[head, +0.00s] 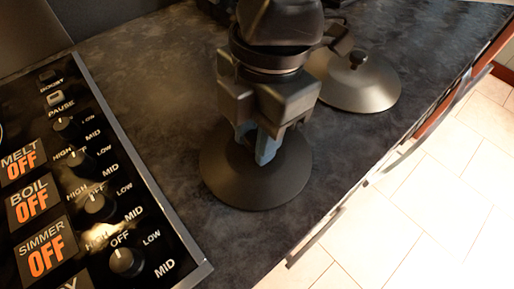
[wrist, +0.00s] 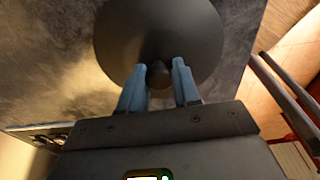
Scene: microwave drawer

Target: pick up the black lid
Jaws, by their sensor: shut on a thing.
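A black round lid (head: 240,188) is on the dark countertop beneath my gripper (head: 262,152). In the wrist view the lid (wrist: 158,25) fills the top middle, with its knob (wrist: 158,75) between my blue fingers. My gripper, pointing down, is shut on this knob. The knob is hidden in the head view by the fingers. I cannot tell whether the lid touches the counter.
A cooktop panel (head: 95,185) with several knobs lies to the left. The countertop (head: 140,65) is bare between panel and lid. The counter's front edge with bar handles (head: 420,145) runs along the right, above a tiled floor (head: 430,215).

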